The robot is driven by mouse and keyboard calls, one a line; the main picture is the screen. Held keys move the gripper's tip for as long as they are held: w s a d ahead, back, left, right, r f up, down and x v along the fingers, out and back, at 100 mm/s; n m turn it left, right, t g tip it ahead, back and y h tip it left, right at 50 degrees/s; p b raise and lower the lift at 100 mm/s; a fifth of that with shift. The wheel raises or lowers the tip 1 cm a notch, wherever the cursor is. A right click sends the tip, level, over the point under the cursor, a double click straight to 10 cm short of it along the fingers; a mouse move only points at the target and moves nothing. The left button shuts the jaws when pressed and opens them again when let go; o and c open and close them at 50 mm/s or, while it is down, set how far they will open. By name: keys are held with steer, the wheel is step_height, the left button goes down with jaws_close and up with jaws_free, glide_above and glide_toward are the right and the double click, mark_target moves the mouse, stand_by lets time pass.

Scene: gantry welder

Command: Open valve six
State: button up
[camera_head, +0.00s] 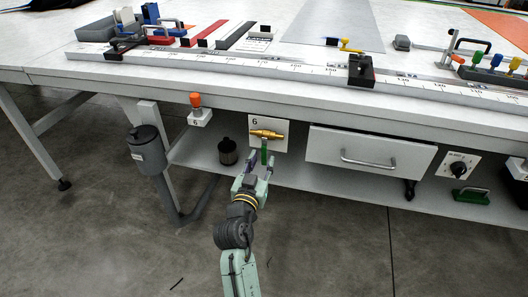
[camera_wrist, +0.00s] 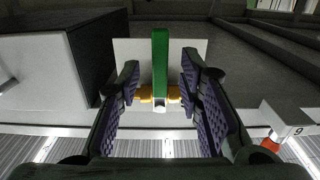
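Valve six is a brass valve body (camera_head: 266,134) lying horizontally on a white plate marked 6 (camera_head: 257,122) under the table's front edge. Its green lever (camera_head: 264,152) hangs straight down, across the brass body. In the wrist view, which is upside down, the green lever (camera_wrist: 160,65) stands upright in front of the white plate (camera_wrist: 196,47), with the brass body (camera_wrist: 172,95) behind it. My gripper (camera_head: 259,165) is just below the valve, around the lever's lower part. In the wrist view, my gripper's fingers (camera_wrist: 160,80) are open on both sides of the lever, with a gap at each side.
A white box marked 6 with an orange knob (camera_head: 196,101) is left of the valve. A dark canister (camera_head: 228,151) stands on the lower shelf. A drawer (camera_head: 369,153) is to the right, and a grey cylinder (camera_head: 147,150) to the left. Open floor lies in front.

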mark_target(264, 157)
steer(key=shift+p+x, duration=0.3)
steer(key=shift+x, duration=1.25)
jaws_close()
